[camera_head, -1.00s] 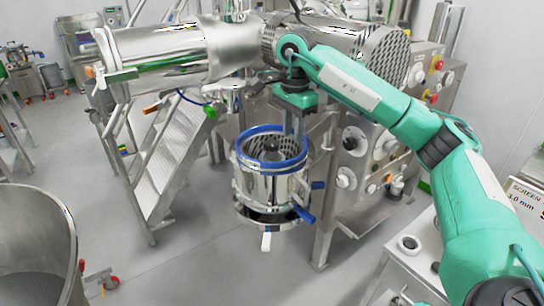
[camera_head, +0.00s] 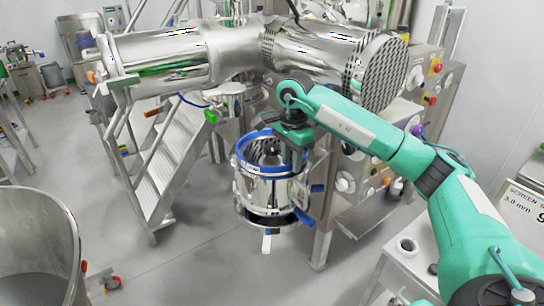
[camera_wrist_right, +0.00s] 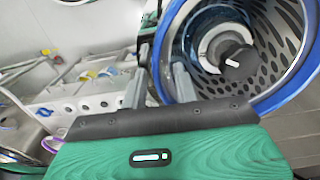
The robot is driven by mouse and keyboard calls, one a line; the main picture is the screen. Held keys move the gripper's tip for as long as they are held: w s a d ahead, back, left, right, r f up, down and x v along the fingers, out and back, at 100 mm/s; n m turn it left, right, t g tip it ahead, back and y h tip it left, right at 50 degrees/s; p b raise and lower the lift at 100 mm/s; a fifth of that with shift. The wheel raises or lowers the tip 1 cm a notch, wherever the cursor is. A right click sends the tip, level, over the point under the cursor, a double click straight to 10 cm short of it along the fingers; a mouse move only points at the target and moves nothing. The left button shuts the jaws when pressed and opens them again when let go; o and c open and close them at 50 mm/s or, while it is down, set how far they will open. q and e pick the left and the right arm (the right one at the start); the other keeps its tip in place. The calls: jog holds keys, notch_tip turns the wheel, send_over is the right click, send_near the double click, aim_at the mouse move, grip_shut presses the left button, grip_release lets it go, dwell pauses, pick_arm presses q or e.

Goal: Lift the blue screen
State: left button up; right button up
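The blue screen, a perforated metal basket with a blue rim (camera_head: 246,141), sits in the top of a shiny steel housing with blue handles (camera_head: 268,190). In the right wrist view its blue rim (camera_wrist_right: 296,82) circles a perforated wall, with a dark round knob in the middle. My right gripper (camera_head: 289,160) points down at the right side of the rim. In the right wrist view the gripper (camera_wrist_right: 160,58) is open, its fingers apart, one on each side of the rim's near edge. I cannot tell whether either finger touches it. My left gripper is not in view.
A large horizontal steel cylinder (camera_head: 160,57) lies above and behind the housing. Metal steps (camera_head: 180,150) stand to the left, and a control cabinet with knobs (camera_head: 352,165) to the right. A steel bowl (camera_head: 35,240) is at lower left. The floor between is clear.

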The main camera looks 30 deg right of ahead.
jog(key=shift+f, duration=0.2)
grip_shut()
dwell(1.3)
